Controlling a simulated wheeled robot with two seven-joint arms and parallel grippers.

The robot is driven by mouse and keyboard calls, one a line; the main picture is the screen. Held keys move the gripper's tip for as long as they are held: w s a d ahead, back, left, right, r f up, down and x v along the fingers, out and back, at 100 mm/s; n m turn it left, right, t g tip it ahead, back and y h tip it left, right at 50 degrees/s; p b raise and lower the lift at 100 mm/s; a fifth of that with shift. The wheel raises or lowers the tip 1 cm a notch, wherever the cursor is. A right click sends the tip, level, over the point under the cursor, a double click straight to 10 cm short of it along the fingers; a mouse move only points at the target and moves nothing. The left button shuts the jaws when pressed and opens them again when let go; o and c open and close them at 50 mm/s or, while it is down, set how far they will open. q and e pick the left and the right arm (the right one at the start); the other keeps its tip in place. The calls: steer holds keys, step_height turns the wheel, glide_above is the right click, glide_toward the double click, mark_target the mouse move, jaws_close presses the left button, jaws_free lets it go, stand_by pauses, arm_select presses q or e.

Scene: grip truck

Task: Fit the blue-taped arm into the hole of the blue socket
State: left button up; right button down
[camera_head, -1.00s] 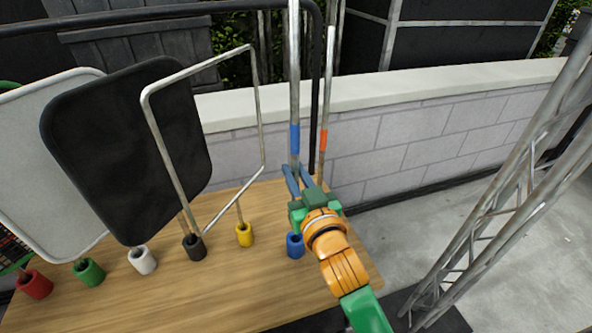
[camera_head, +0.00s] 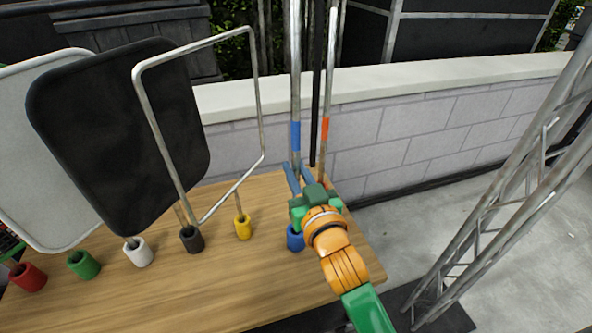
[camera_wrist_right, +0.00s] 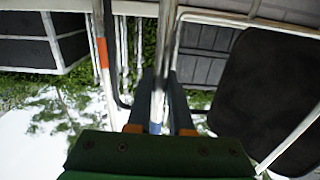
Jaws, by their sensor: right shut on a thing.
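The blue-taped arm is a thin upright metal rod (camera_head: 295,85) with a blue band at mid-height in the head view. My right gripper (camera_head: 299,170) is shut on it just below the band. In the right wrist view the rod (camera_wrist_right: 159,75) runs between the two fingers (camera_wrist_right: 160,105), with a bit of blue tape near the palm. The rod's lower end is hidden by the gripper. The blue socket (camera_head: 294,239) stands on the table nearer to me than the fingers, partly covered by my wrist; its hole cannot be seen clearly. My left gripper is out of view.
An orange-taped rod (camera_head: 325,128) stands close right of the held rod. Yellow (camera_head: 242,228), black (camera_head: 191,240), white, green and red sockets line the wooden table (camera_head: 215,285). A wire frame and dark panel rise at left. A metal truss (camera_head: 520,180) stands at right.

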steer(key=shift+f, duration=0.1)
steer(key=shift+f+y+b, duration=0.3)
steer(key=shift+f+b, duration=0.05)
steer(key=shift+f, duration=0.2)
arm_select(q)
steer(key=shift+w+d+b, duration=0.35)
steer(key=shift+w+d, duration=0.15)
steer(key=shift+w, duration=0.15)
arm_select(e)
steer(key=shift+f+n+g+y, duration=0.3)
steer(key=shift+f+n, duration=0.1)
steer(key=shift+f, duration=0.45)
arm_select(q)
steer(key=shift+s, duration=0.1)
